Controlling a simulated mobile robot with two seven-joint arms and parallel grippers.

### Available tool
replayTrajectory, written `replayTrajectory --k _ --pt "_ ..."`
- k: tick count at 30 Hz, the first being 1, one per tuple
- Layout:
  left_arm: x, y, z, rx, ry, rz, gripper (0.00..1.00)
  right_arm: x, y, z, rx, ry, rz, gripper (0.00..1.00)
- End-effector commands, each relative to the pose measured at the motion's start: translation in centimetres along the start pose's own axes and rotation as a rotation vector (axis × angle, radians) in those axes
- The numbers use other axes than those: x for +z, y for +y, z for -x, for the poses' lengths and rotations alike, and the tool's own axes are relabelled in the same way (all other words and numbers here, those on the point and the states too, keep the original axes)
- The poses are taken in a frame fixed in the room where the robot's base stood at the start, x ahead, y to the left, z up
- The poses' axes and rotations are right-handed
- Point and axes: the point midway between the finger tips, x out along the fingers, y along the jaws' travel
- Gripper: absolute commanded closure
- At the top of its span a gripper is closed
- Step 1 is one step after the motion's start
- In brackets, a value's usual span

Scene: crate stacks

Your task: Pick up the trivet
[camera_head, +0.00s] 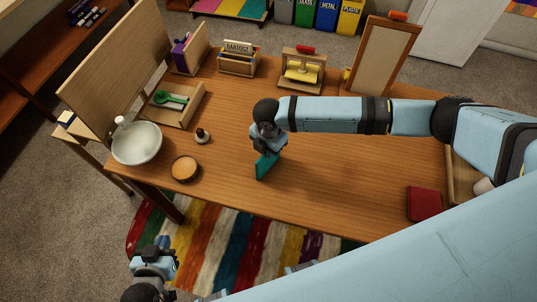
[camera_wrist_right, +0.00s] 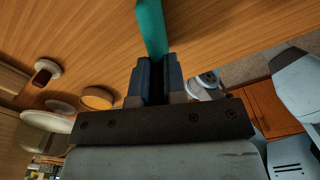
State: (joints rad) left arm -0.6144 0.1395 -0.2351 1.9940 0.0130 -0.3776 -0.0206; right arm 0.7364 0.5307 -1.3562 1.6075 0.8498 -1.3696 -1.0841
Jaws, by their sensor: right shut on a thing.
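The trivet, a flat teal slab (camera_head: 266,168), stands on edge below my right gripper (camera_head: 268,151) over the middle of the table. My right gripper is shut on it. In the right wrist view the trivet (camera_wrist_right: 151,28) rises from between the closed fingers of the right gripper (camera_wrist_right: 158,75). Whether its lower edge touches the table is hard to tell. My left gripper (camera_head: 154,252) is low at the left, in front of the table and above the striped rug, away from the trivet; its finger gap is unclear.
On the wooden table (camera_head: 330,200) are a white bowl (camera_head: 137,143), a round wooden dish (camera_head: 184,168), a small dark-knobbed object (camera_head: 202,136), a wooden tray (camera_head: 190,112) with a green spoon, and a dark red block (camera_head: 424,204). Wooden stands line the back. The front middle is clear.

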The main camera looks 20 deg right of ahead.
Motion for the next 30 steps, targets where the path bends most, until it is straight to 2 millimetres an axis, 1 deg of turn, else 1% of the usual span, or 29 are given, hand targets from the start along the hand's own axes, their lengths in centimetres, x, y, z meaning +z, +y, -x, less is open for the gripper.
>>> replayTrajectory --k 4,7,11,14,18,24,27,30 --pt "0.0 0.0 0.0 0.000 0.000 0.000 1.00 0.0 0.0 0.3 0.001 0.000 0.000 1.00" --pt "0.0 0.0 0.0 0.000 0.000 0.000 1.00 0.0 0.0 1.0 0.001 0.000 0.001 1.00" --pt "0.1 0.0 -0.1 0.000 0.000 0.000 1.00 0.0 0.1 3.0 0.003 0.000 0.001 1.00" --pt "0.3 0.0 -0.2 0.000 0.001 0.000 1.00 0.1 0.1 5.5 0.005 0.000 0.001 1.00" --pt "0.5 0.0 -0.3 0.000 0.000 0.000 1.00 0.0 0.1 9.8 0.005 -0.001 0.001 1.00" --pt "0.8 0.0 -0.5 0.000 0.000 0.000 1.00 0.1 0.1 15.2 0.004 -0.001 0.000 1.00" --pt "0.9 0.0 -0.6 0.000 0.000 0.000 1.00 0.0 0.1 17.2 0.003 -0.001 0.001 1.00" --pt "0.9 0.0 -0.6 0.000 -0.001 0.000 1.00 0.1 0.1 18.7 0.002 0.000 0.000 1.00"
